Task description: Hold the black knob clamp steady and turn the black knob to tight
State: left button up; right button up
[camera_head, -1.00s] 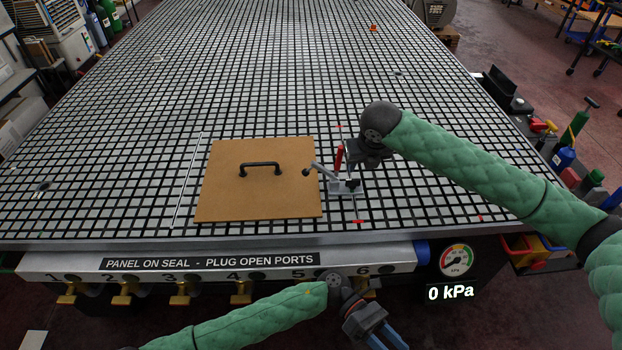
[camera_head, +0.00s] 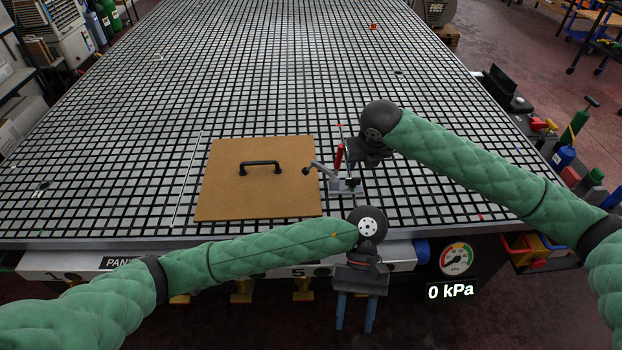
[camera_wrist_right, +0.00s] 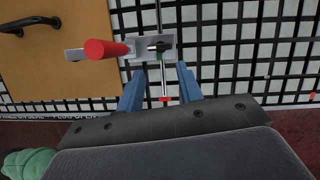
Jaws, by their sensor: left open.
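The clamp (camera_head: 339,184) stands on the grid table at the right edge of the brown panel. It has a grey base, a red upright handle (camera_head: 339,157) and an arm reaching over the panel's edge. Its black knob (camera_head: 353,183) is on the right of the base; it also shows in the right wrist view (camera_wrist_right: 159,46). My right gripper (camera_wrist_right: 160,72) is open, its blue fingers on either side of a thin rod, just short of the knob. My left gripper (camera_head: 356,326) is open and empty, pointing down in front of the table's front edge.
The brown panel (camera_head: 230,190) with a black handle (camera_head: 260,164) lies left of the clamp. My left forearm covers part of the front rail. A gauge (camera_head: 457,259) above a 0 kPa readout (camera_head: 451,292) is at the right front. The grid table (camera_head: 250,80) is mostly clear behind.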

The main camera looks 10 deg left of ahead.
pick_arm(q)
jog(key=w+a+r+n+t, duration=0.2)
jog(key=w+a+n, duration=0.1)
jog(key=w, duration=0.3)
jog(key=w+a+r+n+t, duration=0.1)
jog(key=w+a+n+t, duration=0.15)
jog(key=w, duration=0.35)
jog(key=n+t, duration=0.6)
jog(key=n, duration=0.7)
send_near(311, 163)
jog(key=shift+h, duration=0.4)
jog(key=f, duration=0.3)
jog(key=a+f, duration=0.1)
jog(key=f, duration=0.1)
jog(key=shift+f, duration=0.25)
jog(key=shift+w+n, duration=0.25)
jog(key=shift+w, duration=0.05)
jog(key=shift+d+f, duration=0.1)
jog(key=shift+f, duration=3.85)
